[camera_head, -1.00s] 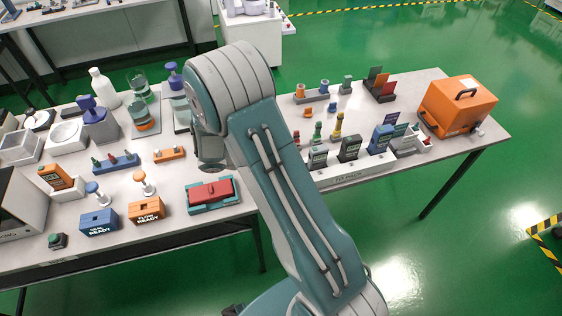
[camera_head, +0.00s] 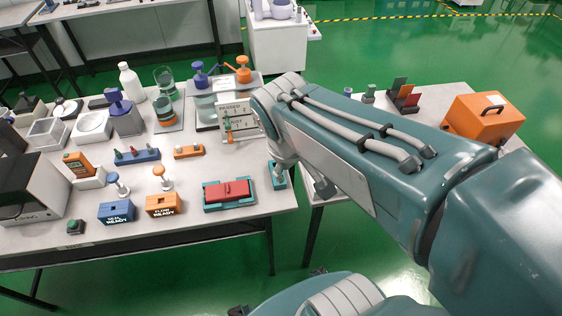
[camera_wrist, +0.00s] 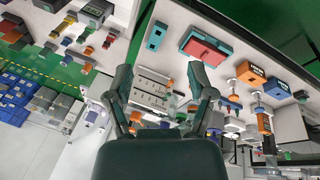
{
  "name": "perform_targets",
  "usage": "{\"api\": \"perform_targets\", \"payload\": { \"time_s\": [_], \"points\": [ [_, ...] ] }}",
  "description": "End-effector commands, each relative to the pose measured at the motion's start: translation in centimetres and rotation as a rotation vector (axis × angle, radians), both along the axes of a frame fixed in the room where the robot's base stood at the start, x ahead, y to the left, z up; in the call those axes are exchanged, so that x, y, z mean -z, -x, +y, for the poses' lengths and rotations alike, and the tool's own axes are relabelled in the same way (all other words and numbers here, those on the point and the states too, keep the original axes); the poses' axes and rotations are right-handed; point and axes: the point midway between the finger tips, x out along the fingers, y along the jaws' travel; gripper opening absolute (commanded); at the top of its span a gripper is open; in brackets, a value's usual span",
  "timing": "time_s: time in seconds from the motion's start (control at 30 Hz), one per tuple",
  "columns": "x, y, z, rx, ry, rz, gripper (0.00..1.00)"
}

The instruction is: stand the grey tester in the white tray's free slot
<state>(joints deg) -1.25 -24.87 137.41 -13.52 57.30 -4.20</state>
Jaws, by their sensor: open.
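My gripper (camera_wrist: 163,97) shows in the wrist view with its two dark fingers spread apart and nothing held between them. It hangs over the workbench, with a white board marked PASSED (camera_wrist: 150,91) beyond the fingertips. In the head view the same board (camera_head: 238,119) stands upright beside my arm, and my arm hides the gripper. My arm also covers the part of the right table where the white tray and testers were in view earlier. I cannot pick out the grey tester or the tray's free slot with certainty in either current view.
A red block on a teal base (camera_head: 229,192) lies near the front edge, beside blue (camera_head: 116,211) and orange (camera_head: 163,204) READY boxes. An orange case (camera_head: 483,118) and a card rack (camera_head: 404,96) stand on the right table. A gap separates the tables.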

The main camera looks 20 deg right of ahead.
Motion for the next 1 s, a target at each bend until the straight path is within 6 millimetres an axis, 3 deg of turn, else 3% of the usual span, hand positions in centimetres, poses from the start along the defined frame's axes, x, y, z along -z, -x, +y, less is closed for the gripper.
{"api": "perform_targets", "payload": {
  "time_s": [0.1,0.3,0.97,1.0],
  "points": [
    [-1.8,1.6,1.4,0.065,-0.107,-0.145,0.71],
    [-3.5,3.1,2.9,0.135,-0.235,-0.294,0.71],
    [-3.8,3.3,3.2,0.146,-0.259,-0.317,0.71],
    [-3.8,3.3,3.2,0.146,-0.259,-0.317,0.57]
  ]
}}
